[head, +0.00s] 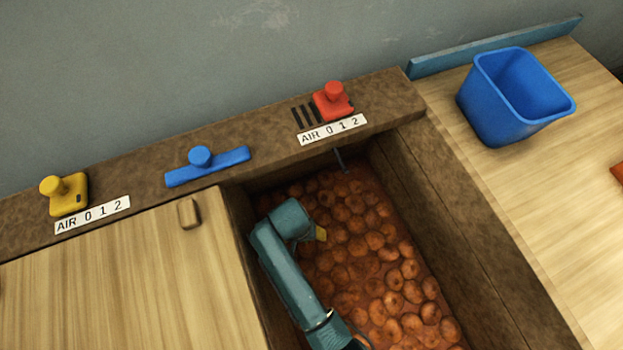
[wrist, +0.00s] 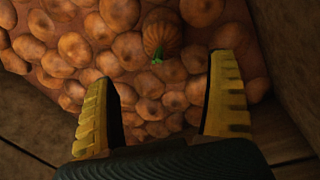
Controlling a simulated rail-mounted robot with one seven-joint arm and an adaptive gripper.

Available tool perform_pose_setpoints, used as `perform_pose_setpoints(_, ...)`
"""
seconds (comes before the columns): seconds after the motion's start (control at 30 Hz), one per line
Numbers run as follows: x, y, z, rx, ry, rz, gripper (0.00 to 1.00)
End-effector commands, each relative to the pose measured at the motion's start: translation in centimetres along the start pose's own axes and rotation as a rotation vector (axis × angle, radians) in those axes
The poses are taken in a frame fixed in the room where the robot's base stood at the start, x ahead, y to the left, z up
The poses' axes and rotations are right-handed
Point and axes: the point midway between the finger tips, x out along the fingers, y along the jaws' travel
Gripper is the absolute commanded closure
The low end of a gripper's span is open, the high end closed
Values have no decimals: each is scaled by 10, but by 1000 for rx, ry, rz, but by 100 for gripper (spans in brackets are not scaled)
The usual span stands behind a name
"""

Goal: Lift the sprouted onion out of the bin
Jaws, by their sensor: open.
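The sprouted onion (wrist: 162,38) shows in the wrist view at the top middle, a ribbed orange-brown bulb with a green sprout pointing toward my gripper. It lies among the other onions in the bin. My gripper (wrist: 165,90) is open, its two yellow ridged fingers wide apart with nothing between them; the onion lies beyond the fingertips. In the head view my teal arm reaches into the bin (head: 460,230), and a bit of yellow finger (head: 320,234) shows at its end. I cannot pick out the sprouted onion in the head view.
Many plain brown onions (head: 395,280) cover the bin floor. Brown bin walls stand close around my arm. A blue bucket (head: 498,115) stands on the wooden counter at right. Red (head: 333,102), blue (head: 207,166) and yellow (head: 66,194) valve handles line the back ledge. A wooden lid (head: 130,285) lies left.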

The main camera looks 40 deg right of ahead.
Motion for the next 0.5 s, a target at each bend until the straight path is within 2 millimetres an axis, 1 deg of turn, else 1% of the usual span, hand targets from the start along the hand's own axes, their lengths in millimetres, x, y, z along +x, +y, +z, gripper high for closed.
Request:
perform_pose_setpoints(0.03,16,-5,2,-11,-5,0,12)
perform_pose_setpoints(0.13,22,-8,4,-20,-13,0,12)
perform_pose_setpoints(0.17,20,-8,4,-19,-11,-1,12)
perform_pose_setpoints(0.2,25,-7,4,-19,-12,0,12)
perform_pose_setpoints(0.27,35,-7,4,-18,-13,0,12)
perform_pose_setpoints(0.4,64,-7,5,-18,-13,1,12)
perform_pose_setpoints(0.5,80,-7,5,-18,-12,0,12)
